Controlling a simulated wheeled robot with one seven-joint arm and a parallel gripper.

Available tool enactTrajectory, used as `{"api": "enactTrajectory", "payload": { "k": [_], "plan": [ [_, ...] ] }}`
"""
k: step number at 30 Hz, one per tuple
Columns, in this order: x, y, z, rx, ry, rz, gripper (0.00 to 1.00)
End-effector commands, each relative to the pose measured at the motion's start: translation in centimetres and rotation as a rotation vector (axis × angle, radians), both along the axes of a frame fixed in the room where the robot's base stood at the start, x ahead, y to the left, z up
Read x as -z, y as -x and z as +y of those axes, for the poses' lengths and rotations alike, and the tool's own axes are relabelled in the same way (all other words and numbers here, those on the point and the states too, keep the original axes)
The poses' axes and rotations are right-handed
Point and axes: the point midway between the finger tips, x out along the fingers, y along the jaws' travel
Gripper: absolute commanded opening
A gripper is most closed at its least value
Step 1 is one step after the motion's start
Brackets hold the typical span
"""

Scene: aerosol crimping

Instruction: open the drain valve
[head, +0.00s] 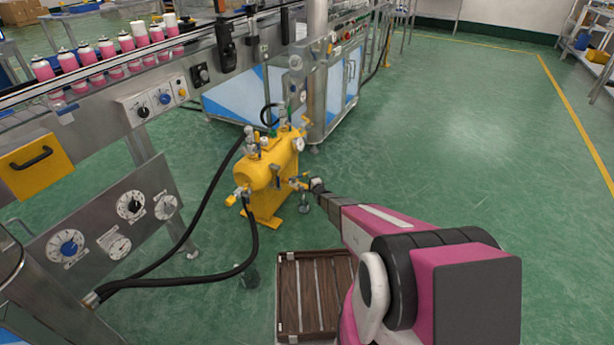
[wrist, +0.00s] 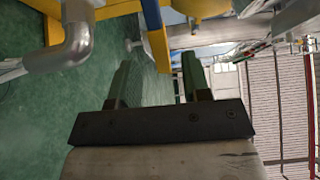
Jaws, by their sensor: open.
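A yellow horizontal tank (head: 262,168) stands on yellow legs on the floor, with several small valves and fittings on it. A small valve with a yellow handle (head: 296,183) is low on its right side, close to my gripper (head: 312,183). Another yellow-handled valve (head: 235,197) is at the lower left. I cannot tell which is the drain valve.
Black hoses (head: 205,190) run from the tank to a steel panel (head: 105,225) with dials. A conveyor (head: 110,85) carries pink-and-white cans. A dark slatted crate or pallet (head: 312,290) lies in front of the tank. The green floor to the right is clear.

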Motion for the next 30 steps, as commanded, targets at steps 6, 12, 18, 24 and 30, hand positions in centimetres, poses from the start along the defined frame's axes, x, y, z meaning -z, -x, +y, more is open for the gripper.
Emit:
{"api": "enactTrajectory", "payload": {
  "k": [6, 12, 18, 24, 30],
  "plan": [
    [-0.2, 3.7, -1.3, 0.0, 0.0, 0.0, 0.44],
    [0.0, 4.5, -1.6, -0.001, 0.001, 0.0, 0.44],
    [0.0, 4.4, -1.6, -0.001, 0.001, 0.0, 0.34],
    [-2.3, 5.3, -0.8, -0.054, 0.022, -0.013, 0.0],
    [-8.6, 8.8, 2.0, -0.243, 0.105, -0.032, 0.0]
  ]
}}
